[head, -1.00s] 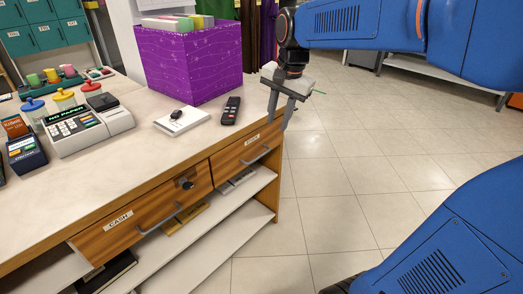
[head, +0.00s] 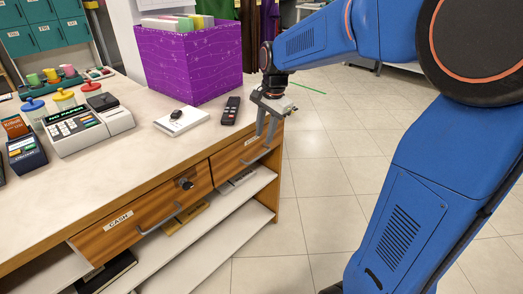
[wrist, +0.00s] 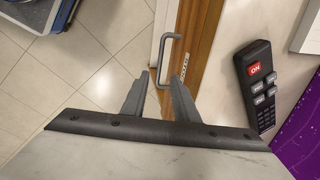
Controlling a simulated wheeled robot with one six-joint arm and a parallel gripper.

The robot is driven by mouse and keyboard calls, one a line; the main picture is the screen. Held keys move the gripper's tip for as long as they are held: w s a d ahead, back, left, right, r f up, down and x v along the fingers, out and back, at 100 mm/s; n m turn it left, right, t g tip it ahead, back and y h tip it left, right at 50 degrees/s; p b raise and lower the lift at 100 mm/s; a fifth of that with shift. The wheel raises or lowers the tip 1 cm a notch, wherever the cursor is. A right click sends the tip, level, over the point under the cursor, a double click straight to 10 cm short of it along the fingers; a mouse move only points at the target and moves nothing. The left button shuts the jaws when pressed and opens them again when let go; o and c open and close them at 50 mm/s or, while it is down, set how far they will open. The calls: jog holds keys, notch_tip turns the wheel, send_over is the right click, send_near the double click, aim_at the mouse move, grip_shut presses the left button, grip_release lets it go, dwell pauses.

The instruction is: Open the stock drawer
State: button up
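The stock drawer (head: 232,160) is the right-hand wooden drawer under the counter, and its front looks flush and closed. Its grey bar handle (head: 257,157) also shows in the wrist view (wrist: 162,61), just beyond the fingertips, beside the drawer's partly readable label (wrist: 206,60). My gripper (head: 264,138) hangs at the counter's front edge, above and close to the handle. In the wrist view my gripper (wrist: 159,76) has its two fingers apart with nothing between them. I cannot tell whether a fingertip touches the handle.
The cash drawer (head: 130,221), with a lock knob, is to the left. A black remote (head: 231,110), a white pad (head: 182,121) and a purple box (head: 190,65) sit on the counter (head: 90,180). Open shelves (head: 215,228) lie below. The tiled floor (head: 325,190) at right is clear.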

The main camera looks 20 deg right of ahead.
aim_at(261, 156)
jog(key=f, duration=0.2)
jog(key=w+f, duration=0.1)
jog(key=f, duration=0.5)
jog(key=shift+w+a+f, duration=0.1)
jog(key=shift+w+a, duration=0.05)
jog(key=shift+a, duration=0.25)
grip_shut()
dwell(1.0)
